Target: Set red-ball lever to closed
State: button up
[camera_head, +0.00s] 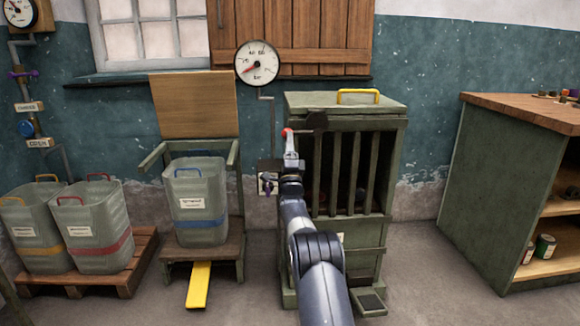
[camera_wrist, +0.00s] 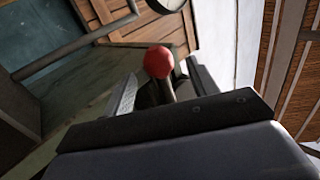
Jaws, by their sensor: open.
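The red ball (camera_head: 287,131) of the lever shows just above the tip of my gripper (camera_head: 291,152), by the upper left front of the green slatted cabinet (camera_head: 297,240). In the wrist view the red ball (camera_wrist: 159,62) stands on a short dark stem between the two fingers of my gripper (camera_wrist: 163,85). The fingers are apart, and I cannot tell whether either touches the lever. The lever's lower part is hidden.
A yellow handle (camera_head: 358,92) tops the cabinet. A gauge (camera_head: 257,63) and pipe are on the wall behind. A small box with a purple knob (camera_head: 267,183) is left of my gripper. A bin (camera_head: 196,205) stands further left; a workbench (camera_head: 500,180) is right.

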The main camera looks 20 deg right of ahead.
jog(key=p+v, duration=0.1)
jog(key=v, duration=0.7)
jog(key=shift+s+f, duration=0.3)
jog(key=shift+a, duration=0.1)
jog(key=shift+b+x, duration=0.55)
jog(key=shift+x, duration=4.8)
jog(key=shift+s+f, duration=0.1)
